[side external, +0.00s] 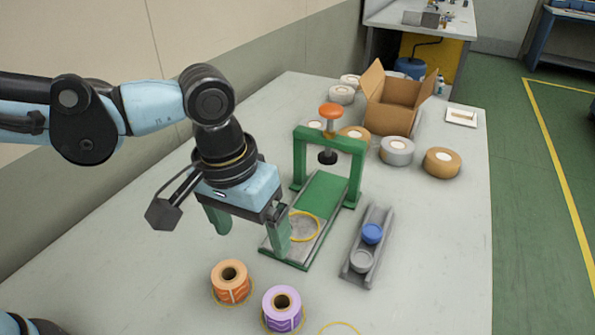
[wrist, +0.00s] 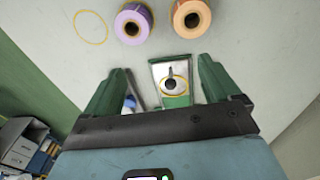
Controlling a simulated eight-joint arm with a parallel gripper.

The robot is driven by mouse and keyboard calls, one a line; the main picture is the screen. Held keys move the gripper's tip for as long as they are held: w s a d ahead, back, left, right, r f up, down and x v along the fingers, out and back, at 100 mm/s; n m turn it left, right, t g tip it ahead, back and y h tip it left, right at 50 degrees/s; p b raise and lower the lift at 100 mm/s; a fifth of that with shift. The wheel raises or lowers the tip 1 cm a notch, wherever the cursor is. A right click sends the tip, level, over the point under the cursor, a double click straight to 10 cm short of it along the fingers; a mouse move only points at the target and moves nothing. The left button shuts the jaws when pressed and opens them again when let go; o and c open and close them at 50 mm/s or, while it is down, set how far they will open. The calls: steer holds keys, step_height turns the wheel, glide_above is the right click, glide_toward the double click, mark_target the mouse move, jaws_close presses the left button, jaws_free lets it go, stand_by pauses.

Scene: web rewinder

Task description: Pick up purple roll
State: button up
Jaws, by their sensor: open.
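The purple roll (side external: 283,309) stands upright on the table near the front, inside a yellow ring mark, with its dark core hole facing up. It also shows in the wrist view (wrist: 133,24) at the top, beyond my fingertips. An orange roll (side external: 231,283) stands just to its left in the side view; in the wrist view it is the orange roll (wrist: 191,18) to the right. My gripper (side external: 249,236) has its green fingers apart and nothing between them, above the table and behind the two rolls. The fingers also show in the wrist view (wrist: 162,84).
A green press frame (side external: 328,150) with an orange knob stands behind my gripper. A grey tray (side external: 377,226) holding a blue and a grey cap lies to its right. A cardboard box (side external: 394,105) and several tape rolls are at the back. An empty yellow ring (side external: 339,326) marks the front.

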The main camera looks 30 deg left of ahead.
steer(key=g, duration=0.1)
glide_above(279, 308)
steer(key=s+d, duration=0.1)
steer(key=f, duration=0.1)
steer(key=shift+y, duration=0.4)
steer(key=shift+s+f, duration=0.15)
steer(key=shift+f, duration=3)
steer(key=shift+s+f, duration=0.1)
steer(key=shift+f, duration=3)
steer(key=shift+c, duration=0.5)
steer(key=c, duration=1)
steer(key=shift+r, duration=0.1)
